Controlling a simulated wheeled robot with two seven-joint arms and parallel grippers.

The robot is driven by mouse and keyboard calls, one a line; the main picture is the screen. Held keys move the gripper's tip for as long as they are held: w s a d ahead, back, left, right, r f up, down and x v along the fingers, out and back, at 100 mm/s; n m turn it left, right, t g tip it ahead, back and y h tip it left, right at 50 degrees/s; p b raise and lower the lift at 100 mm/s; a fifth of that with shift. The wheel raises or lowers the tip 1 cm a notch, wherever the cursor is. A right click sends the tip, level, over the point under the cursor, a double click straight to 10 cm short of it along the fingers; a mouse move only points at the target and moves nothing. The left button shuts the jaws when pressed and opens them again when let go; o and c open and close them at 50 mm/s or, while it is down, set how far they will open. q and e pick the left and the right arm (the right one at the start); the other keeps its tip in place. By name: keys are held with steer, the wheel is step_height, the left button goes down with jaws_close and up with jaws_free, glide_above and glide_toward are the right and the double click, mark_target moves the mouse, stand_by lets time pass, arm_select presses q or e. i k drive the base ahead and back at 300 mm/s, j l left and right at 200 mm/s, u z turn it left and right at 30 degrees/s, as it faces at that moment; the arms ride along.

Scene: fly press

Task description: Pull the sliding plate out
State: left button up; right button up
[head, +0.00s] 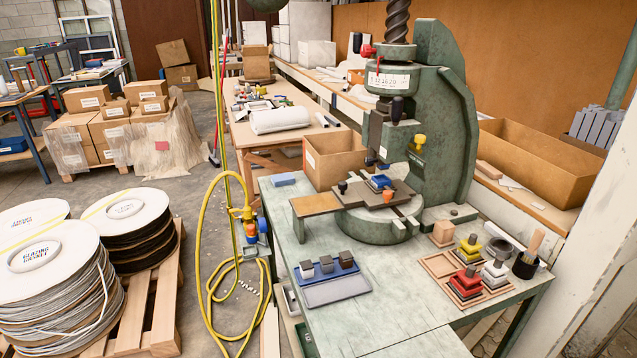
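The green fly press (450,130) stands on the green workbench (395,285). A flat brown sliding plate (405,194) lies on the press's round bed, under the ram. A small dark knob (342,187) stands at the plate's left end. A blue piece (380,181) sits on the plate below the ram. A tan flat ledge (314,204) sticks out to the left of the bed. How far the plate sits in its guide is hard to tell. Neither of my grippers is in view.
A blue block holder with dark-topped blocks (326,267) and a grey tray (336,290) lie at the bench's front left. Red, yellow and grey stacked pieces (466,284) and a dark cup (525,264) stand at right. A cardboard box (333,160) stands behind the ledge. The bench's front middle is clear.

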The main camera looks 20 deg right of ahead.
mark_target(357, 193)
steer(key=i+j+z, duration=0.2)
steer(key=i+j, duration=0.6)
